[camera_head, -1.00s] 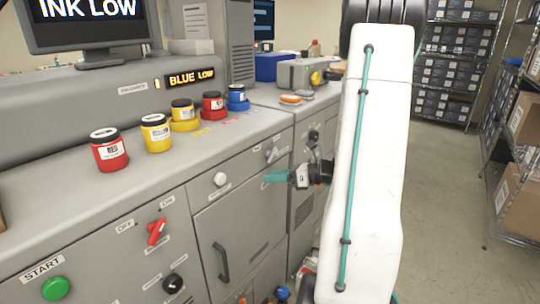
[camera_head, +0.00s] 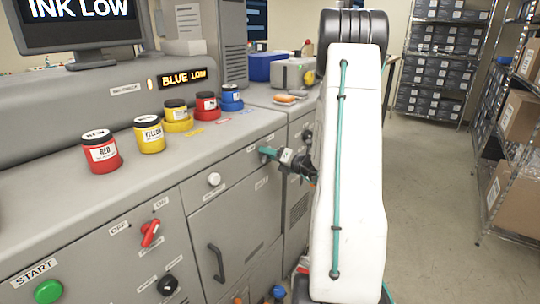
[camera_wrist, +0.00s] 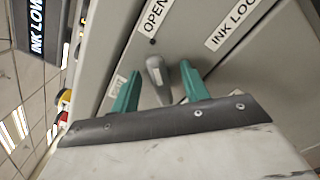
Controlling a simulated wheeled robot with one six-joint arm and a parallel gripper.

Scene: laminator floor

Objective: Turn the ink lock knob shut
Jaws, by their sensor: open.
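The ink lock knob (camera_wrist: 158,78) is a grey lever-like handle on the grey cabinet front. In the wrist view it lies between the two teal fingers of my gripper (camera_wrist: 158,74), which stand apart on either side of it. I cannot tell whether either finger touches it. An "OPEN" label (camera_wrist: 155,17) and an "INK LOC..." label (camera_wrist: 240,22) are beside the knob. A small label (camera_wrist: 117,86) near the left finger is too small to read. In the head view my gripper (camera_head: 268,153) is at the cabinet's upper front and hides the knob.
A white knob (camera_head: 214,179), a red switch (camera_head: 150,233) and a black door handle (camera_head: 217,262) sit on the cabinet front. Ink jars, including a red one (camera_head: 101,153) and a blue one (camera_head: 231,98), stand on top. The floor at right (camera_head: 430,200) is clear before the shelves.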

